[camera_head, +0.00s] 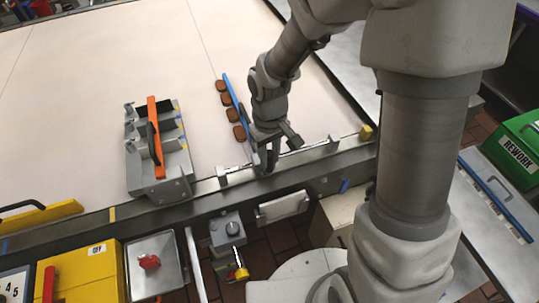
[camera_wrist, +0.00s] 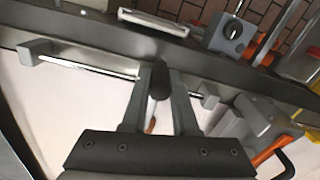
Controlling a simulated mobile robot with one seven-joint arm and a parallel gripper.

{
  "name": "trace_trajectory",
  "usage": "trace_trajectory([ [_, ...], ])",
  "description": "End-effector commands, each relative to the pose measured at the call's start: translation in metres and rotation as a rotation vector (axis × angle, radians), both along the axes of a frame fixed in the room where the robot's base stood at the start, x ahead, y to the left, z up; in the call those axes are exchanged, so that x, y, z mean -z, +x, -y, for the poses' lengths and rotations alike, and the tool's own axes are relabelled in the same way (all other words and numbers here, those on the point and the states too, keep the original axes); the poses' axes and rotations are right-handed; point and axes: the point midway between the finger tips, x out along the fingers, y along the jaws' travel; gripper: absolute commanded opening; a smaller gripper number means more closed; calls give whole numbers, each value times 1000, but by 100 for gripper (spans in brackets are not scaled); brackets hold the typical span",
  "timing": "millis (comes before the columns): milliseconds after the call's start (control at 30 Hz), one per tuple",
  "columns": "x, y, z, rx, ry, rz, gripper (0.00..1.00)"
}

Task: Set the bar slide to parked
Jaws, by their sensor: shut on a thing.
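The bar slide has a thin metal rod (camera_head: 305,149) held between two grey posts along the front rail. The rod also shows in the wrist view (camera_wrist: 90,67), with a dark knob (camera_wrist: 160,79) on it. My gripper (camera_head: 268,163) is down at the rail, and in the wrist view its fingers (camera_wrist: 161,85) are shut on the knob, between the two posts. A long blue bar (camera_head: 236,103) runs from near my gripper back across the pale surface. Any parked mark cannot be made out.
A grey fixture with an orange bar (camera_head: 153,137) stands to the left on the rail. A yellow block (camera_head: 365,132) sits at the rail's right. The pale surface (camera_head: 90,80) behind is mostly clear.

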Motion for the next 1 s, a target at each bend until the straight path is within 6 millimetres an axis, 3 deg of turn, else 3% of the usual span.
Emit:
trace_trajectory([
  [667,-1,3,7,2,0,1,0],
  [767,-2,6,20,5,0,1,0],
  [1000,-2,22,76,9,0,1,0],
])
